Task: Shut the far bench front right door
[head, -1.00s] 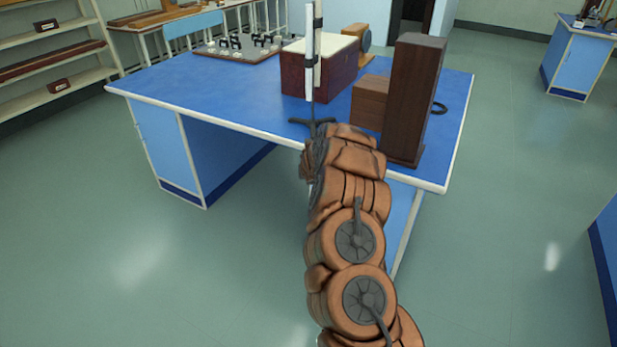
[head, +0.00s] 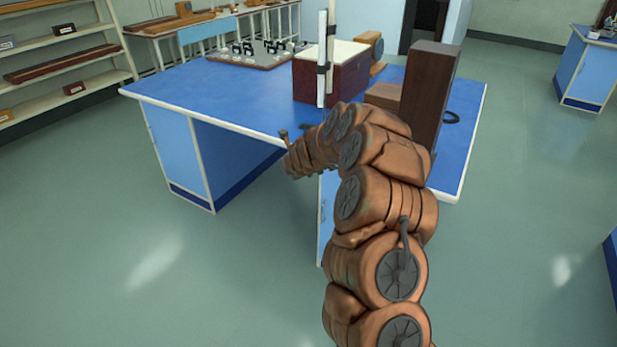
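The far bench (head: 215,95) has a blue top with a white rim. Below its right part, a narrow strip of the light blue right front cabinet (head: 326,215) shows left of my arm. A small dark mark that may be a handle is on it. My arm covers most of this front, so I cannot tell how far the right door stands open. My brown arm rises from the bottom and bends left, ending near the bench's front edge.
The left cabinet (head: 178,150) stands beside an open knee space. A dark wooden upright block (head: 430,85), a maroon box (head: 318,82) and a white upright stand (head: 322,60) are on the bench. Open floor (head: 110,240) lies to the left; another bench (head: 588,65) is at the far right.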

